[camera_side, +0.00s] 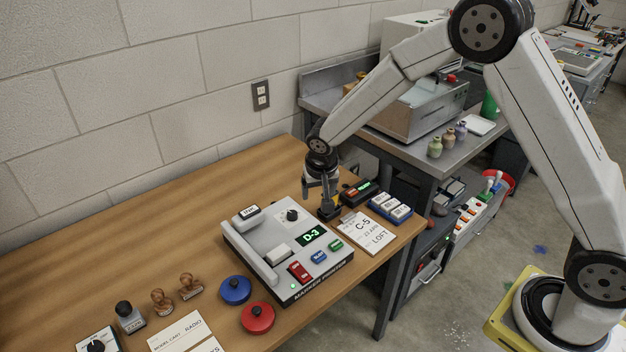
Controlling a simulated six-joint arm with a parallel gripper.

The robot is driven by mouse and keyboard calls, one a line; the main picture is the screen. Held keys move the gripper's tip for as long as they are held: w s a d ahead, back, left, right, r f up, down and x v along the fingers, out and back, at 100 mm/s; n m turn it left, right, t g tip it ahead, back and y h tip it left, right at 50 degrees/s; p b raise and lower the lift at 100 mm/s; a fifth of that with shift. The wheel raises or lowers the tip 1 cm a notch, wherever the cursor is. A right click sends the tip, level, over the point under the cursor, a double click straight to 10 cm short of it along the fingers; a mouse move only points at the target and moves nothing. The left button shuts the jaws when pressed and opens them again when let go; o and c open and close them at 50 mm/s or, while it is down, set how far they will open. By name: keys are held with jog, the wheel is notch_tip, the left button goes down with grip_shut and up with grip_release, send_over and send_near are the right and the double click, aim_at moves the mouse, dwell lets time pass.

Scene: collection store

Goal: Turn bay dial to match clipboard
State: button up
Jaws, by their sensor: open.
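A grey marker printer (262,257) stands on the wooden table. Its green display (311,236) reads D-3. A small black dial (291,215) on a white plate sits on its top, towards the back. A white card or clipboard (367,233) lies to the printer's right and reads C-5, a small middle line and LOFT. My gripper (328,211) points down between the printer and the card, right of the dial and apart from it. It is open, and I see nothing held in it. The dial's pointer is too small to read.
Red (300,271), blue (318,257) and green (336,245) buttons are on the printer. A black box with lit keys (358,192) and a blue block (390,208) stand behind the card. Blue (236,290) and red (257,318) round pads and wooden-handled stamps (190,286) lie front left.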

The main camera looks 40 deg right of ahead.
aim_at(292, 213)
jog(key=w+a+f+m+h, duration=0.1)
jog(key=w+a+f+m, duration=0.1)
jog(key=w+f, duration=0.5)
jog(key=shift+w+a+m+t, duration=0.15)
jog(key=shift+w+m+t, duration=0.15)
jog(key=shift+w+m, duration=0.4)
jog(key=shift+f, duration=0.15)
jog(key=shift+x, duration=3.8)
grip_shut()
